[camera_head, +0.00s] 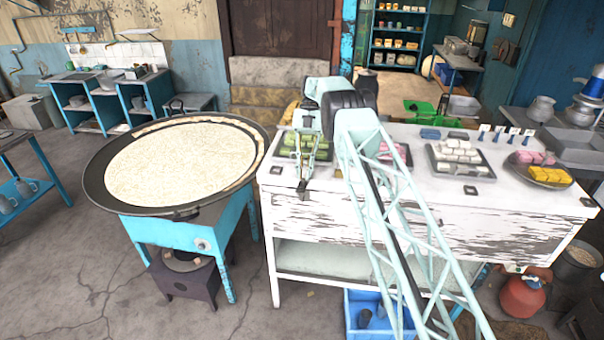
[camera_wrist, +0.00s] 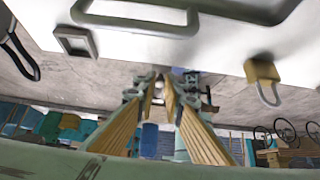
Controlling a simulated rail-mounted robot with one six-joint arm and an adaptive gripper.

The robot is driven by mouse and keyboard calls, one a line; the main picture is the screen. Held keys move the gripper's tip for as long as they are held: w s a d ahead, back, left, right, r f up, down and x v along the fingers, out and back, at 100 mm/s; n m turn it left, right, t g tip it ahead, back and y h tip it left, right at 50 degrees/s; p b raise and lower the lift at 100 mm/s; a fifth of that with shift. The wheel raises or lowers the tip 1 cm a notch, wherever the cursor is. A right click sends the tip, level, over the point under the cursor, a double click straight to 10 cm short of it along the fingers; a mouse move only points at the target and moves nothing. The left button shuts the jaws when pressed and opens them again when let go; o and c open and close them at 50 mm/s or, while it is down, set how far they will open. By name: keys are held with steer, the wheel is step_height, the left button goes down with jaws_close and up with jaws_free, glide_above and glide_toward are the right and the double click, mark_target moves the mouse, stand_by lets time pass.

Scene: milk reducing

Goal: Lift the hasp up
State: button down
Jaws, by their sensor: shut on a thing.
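The white chest (camera_head: 330,212) with worn, peeling paint stands at centre right. My gripper (camera_head: 304,186) reaches down to its front top edge, left of the middle. In the wrist view, my gripper (camera_wrist: 160,82) shows two ribbed tan fingers coming together below the pale chest edge. They are shut on a small light piece, the hasp (camera_wrist: 159,90), which the fingertips mostly hide. Its tilt cannot be told. A brass padlock (camera_wrist: 262,72) with a grey shackle shows to the right. A square metal plate (camera_wrist: 75,42) is on the chest to the left.
Trays of coloured blocks, such as one with white blocks (camera_head: 459,158), stand on the chest top. A wide round pan (camera_head: 180,165) on a blue stand is close at left. A blue crate (camera_head: 365,312) sits below.

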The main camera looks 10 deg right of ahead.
steer(key=shift+s+f, duration=0.1)
steer(key=shift+f, duration=0.1)
steer(key=c, duration=2.7)
jaws_free()
steer(key=shift+o, duration=0.3)
steer(key=shift+r, duration=0.15)
